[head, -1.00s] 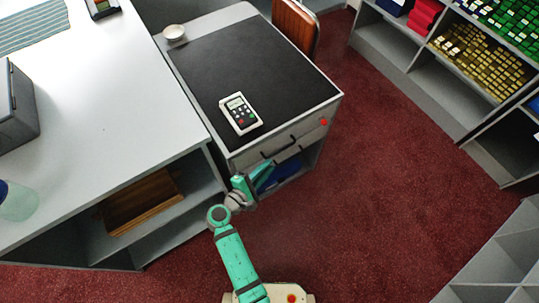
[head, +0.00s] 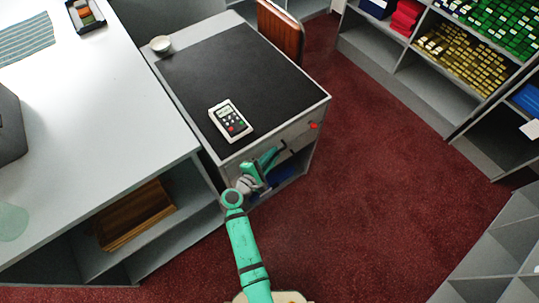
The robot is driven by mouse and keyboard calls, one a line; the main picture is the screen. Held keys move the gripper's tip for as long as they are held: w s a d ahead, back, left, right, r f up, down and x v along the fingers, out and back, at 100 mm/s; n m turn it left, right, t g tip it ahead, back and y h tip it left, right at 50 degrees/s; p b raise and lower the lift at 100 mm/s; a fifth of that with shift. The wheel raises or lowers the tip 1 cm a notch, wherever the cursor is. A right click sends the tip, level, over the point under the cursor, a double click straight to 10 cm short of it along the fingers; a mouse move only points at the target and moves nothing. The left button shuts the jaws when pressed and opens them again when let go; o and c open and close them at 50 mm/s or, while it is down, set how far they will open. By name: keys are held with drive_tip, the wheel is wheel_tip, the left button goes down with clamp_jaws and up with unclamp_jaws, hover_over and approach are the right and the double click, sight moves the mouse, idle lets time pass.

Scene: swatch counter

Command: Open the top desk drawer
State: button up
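The desk (head: 318,88) has a dark top, and its top drawer (head: 302,128) is a grey front just under the desktop edge, with a small red spot (head: 314,126) near its right end. The drawer looks shut. A dark bar handle (head: 285,147) shows only in part, because my gripper (head: 272,162) is in front of it. My green gripper is close to the handle at the drawer front. Whether it touches the handle, and whether its fingers are open or shut, I cannot tell.
A white calculator (head: 230,119) and a small bowl (head: 161,44) sit on the desk. An open compartment with something blue (head: 288,173) is below the drawer. A white counter (head: 95,130) stands at left. Red carpet (head: 390,200) lies clear to the right.

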drive_tip(key=shift+w, duration=0.1)
clamp_jaws()
drive_tip(key=shift+f, duration=0.1)
idle(1.2)
